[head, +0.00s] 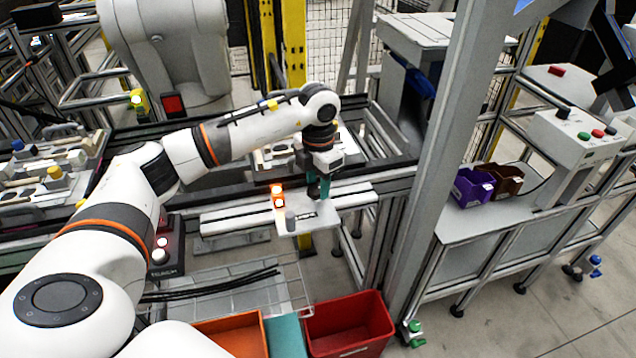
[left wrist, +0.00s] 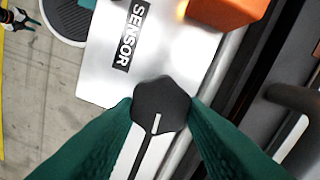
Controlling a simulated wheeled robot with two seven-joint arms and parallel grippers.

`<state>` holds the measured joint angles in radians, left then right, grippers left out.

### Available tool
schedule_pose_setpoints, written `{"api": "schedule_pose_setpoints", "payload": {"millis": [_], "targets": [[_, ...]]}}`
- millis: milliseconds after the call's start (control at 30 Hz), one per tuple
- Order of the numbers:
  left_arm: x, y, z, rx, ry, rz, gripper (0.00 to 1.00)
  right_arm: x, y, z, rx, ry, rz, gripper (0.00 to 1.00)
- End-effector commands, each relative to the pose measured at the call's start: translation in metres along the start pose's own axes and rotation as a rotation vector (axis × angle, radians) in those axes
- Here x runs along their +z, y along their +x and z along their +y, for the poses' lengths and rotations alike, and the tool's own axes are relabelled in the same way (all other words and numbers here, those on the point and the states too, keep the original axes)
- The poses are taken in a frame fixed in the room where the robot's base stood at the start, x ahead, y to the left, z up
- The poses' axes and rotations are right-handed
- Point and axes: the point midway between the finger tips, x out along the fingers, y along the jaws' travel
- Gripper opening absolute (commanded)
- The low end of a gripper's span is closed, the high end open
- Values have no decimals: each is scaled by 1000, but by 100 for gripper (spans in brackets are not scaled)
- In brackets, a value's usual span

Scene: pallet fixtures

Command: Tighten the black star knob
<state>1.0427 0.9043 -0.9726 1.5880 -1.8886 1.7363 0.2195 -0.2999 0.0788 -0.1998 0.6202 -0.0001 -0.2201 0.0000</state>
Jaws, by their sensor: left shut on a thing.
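The black star knob (left wrist: 160,105) shows in the left wrist view between the two green fingertips, with a white line on its top. My left gripper (left wrist: 161,118) is shut on it, one finger on each side. In the head view my left gripper (head: 318,187) points down at the right part of a light metal plate (head: 300,222), and the knob is hard to make out there. The plate carries a black SENSOR label (left wrist: 131,35). My right gripper is not in view.
A lit orange lamp (head: 278,197) stands on the plate left of the gripper; its orange housing (left wrist: 225,10) is close by in the wrist view. A red bin (head: 347,325) sits below in front. A grey post (head: 440,150) rises to the right.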

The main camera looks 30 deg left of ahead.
Motion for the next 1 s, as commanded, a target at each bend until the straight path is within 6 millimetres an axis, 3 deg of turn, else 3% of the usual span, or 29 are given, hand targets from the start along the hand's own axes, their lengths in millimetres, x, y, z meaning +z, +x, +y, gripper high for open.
{"api": "schedule_pose_setpoints", "payload": {"millis": [400, 433, 567, 867, 1000], "targets": [[-1, -2, -1, -2, 6, 4, 14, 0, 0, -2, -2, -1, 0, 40], [-1, -2, -1, -2, 6, 4, 38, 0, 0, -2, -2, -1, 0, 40], [0, -2, -1, -2, 5, 3, 59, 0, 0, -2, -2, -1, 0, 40], [0, -2, 0, -1, 6, 2, 59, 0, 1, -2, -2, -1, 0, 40], [-1, -14, 0, -1, 6, 5, 59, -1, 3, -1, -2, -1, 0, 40]]}}
